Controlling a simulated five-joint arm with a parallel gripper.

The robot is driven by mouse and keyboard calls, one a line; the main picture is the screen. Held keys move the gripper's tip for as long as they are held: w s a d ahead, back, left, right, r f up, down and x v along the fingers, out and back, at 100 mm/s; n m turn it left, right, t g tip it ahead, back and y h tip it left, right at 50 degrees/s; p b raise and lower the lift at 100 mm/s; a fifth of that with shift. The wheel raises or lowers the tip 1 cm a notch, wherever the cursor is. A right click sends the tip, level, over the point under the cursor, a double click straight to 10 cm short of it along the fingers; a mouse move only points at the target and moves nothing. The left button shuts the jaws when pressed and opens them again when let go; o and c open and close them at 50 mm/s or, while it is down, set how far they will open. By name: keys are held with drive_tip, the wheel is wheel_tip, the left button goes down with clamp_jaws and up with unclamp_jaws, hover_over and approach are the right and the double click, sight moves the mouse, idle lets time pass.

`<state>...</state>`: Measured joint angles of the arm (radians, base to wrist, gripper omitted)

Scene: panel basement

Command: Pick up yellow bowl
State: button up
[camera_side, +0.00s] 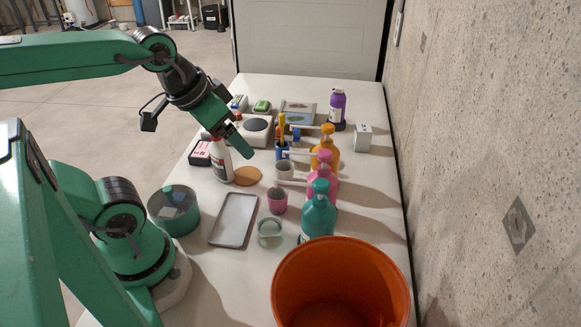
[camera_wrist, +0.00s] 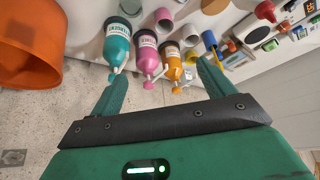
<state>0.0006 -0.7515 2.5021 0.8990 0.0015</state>
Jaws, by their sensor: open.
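I cannot make out a yellow bowl in either view. My gripper (camera_side: 243,142) is open and empty, raised above the white table near a white spray bottle (camera_side: 222,162) and a tan disc (camera_side: 247,176). In the wrist view its two green fingers stand wide apart (camera_wrist: 162,72), with nothing held between them. Beyond them are a teal pump bottle (camera_wrist: 118,44), a pink pump bottle (camera_wrist: 147,53) and an orange pump bottle (camera_wrist: 171,60). A clear bowl-like dish (camera_side: 270,232) stands on the table beside the teal bottle.
A large orange bucket (camera_side: 340,275) is at the near right. A green-grey pot (camera_side: 174,211), grey tray (camera_side: 233,221) and pink cup (camera_side: 277,201) stand left of the bottles. A kitchen scale (camera_side: 256,130) and purple bottle (camera_side: 337,108) are farther back. A concrete wall (camera_side: 480,150) borders the right.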

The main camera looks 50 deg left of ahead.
drive_tip(key=shift+r, duration=0.1)
wheel_tip(320, 180, up, 6)
drive_tip(key=f, duration=0.1)
drive_tip(key=w+a+r+m+g, duration=0.2)
drive_tip(key=w+a+r, duration=0.1)
drive_tip(key=w, duration=0.8)
drive_tip(key=w+a+r+m+g, duration=0.2)
drive_tip(key=w+r, duration=0.1)
drive_tip(key=w, duration=0.8)
drive_tip(key=w+a+f+m+g, duration=0.25)
drive_tip(key=w+a+f, duration=0.35)
drive_tip(key=w, duration=0.4)
drive_tip(key=shift+t, duration=0.45)
drive_tip(key=f, duration=1.6)
drive_tip(key=d+f, duration=0.1)
drive_tip(key=f, duration=0.7)
drive_tip(key=shift+s, duration=0.2)
drive_tip(key=shift+s+f, duration=0.15)
drive_tip(key=shift+f, duration=2.45)
